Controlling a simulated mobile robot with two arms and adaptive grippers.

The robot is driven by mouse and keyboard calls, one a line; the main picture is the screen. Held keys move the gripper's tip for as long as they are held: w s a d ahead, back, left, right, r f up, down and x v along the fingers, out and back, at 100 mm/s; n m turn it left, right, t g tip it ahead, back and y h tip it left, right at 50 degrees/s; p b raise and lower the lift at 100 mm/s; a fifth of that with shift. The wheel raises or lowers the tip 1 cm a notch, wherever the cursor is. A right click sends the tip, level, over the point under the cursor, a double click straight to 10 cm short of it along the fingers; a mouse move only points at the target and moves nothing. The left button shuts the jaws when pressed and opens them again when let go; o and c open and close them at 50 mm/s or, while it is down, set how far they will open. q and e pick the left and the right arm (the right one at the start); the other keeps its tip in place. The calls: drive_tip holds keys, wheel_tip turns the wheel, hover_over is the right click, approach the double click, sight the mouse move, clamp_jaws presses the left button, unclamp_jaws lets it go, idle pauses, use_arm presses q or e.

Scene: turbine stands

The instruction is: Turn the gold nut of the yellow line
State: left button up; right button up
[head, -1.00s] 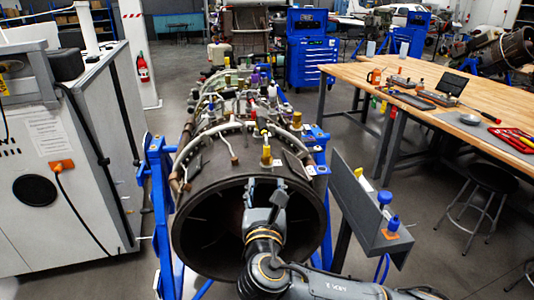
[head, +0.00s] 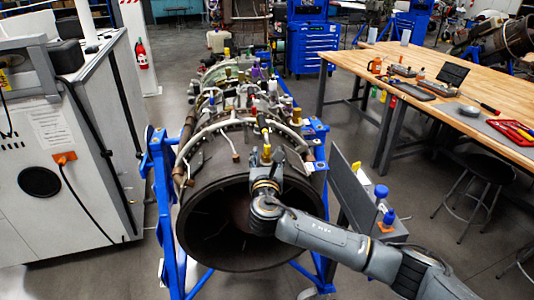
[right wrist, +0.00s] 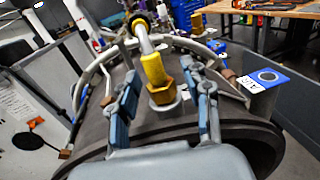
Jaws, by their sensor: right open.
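The gold nut (right wrist: 163,94) is a hex fitting at the foot of a yellow sleeve (right wrist: 153,68) on a pale line, on top of the dark turbine casing. In the head view, the nut (head: 266,156) stands near the casing's front rim. My right gripper (right wrist: 161,78) is open, with one blue-padded finger on each side of the nut and gaps visible at both sides. In the head view, my right gripper (head: 267,170) is at the front rim, just before the nut, and its fingers are partly hidden. My left gripper is not in view.
The turbine (head: 210,150) rests in a blue stand (head: 160,190). Pipes and fittings crowd its top behind the nut. A grey bracket with blue caps (head: 382,192) stands at right. A wooden workbench (head: 440,75) is farther right, and a grey cabinet (head: 60,210) is at left.

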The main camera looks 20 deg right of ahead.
clamp_jaws()
drive_tip(key=shift+y, duration=0.3)
drive_tip(key=n+y, duration=0.3)
drive_tip(key=y, duration=0.2)
drive_tip(key=shift+d+f+n+t, duration=0.1)
drive_tip(key=shift+n+t, duration=0.3)
drive_tip(key=n+y, duration=0.1)
drive_tip(key=y, duration=0.2)
drive_tip(key=shift+n, duration=0.4)
drive_tip(key=n+y, duration=0.1)
drive_tip(key=y, duration=0.1)
drive_tip(key=n+g+y+b, duration=0.1)
drive_tip(key=y, duration=0.1)
drive_tip(key=shift+w+f+n+b, duration=0.1)
drive_tip(key=shift+n+b, duration=0.2)
drive_tip(key=shift+n, duration=0.1)
drive_tip(key=n+g+y+b, duration=0.8)
drive_tip(key=g+y+b, duration=0.1)
drive_tip(key=b, duration=0.5)
drive_tip(key=shift+f+g+b, duration=0.1)
drive_tip(key=shift+g+b, duration=0.2)
drive_tip(key=shift+r+n+g+y+b, duration=0.15)
drive_tip(key=shift+n+g+y+b, duration=0.25)
drive_tip(key=shift+n+g+b, duration=0.45)
drive_tip(key=shift+r+n+g+y+b, duration=0.1)
drive_tip(key=shift+n+g+y+b, duration=0.4)
drive_tip(key=shift+g, duration=0.45)
drive_tip(key=shift+n+g, duration=0.25)
drive_tip(key=shift+g, duration=0.05)
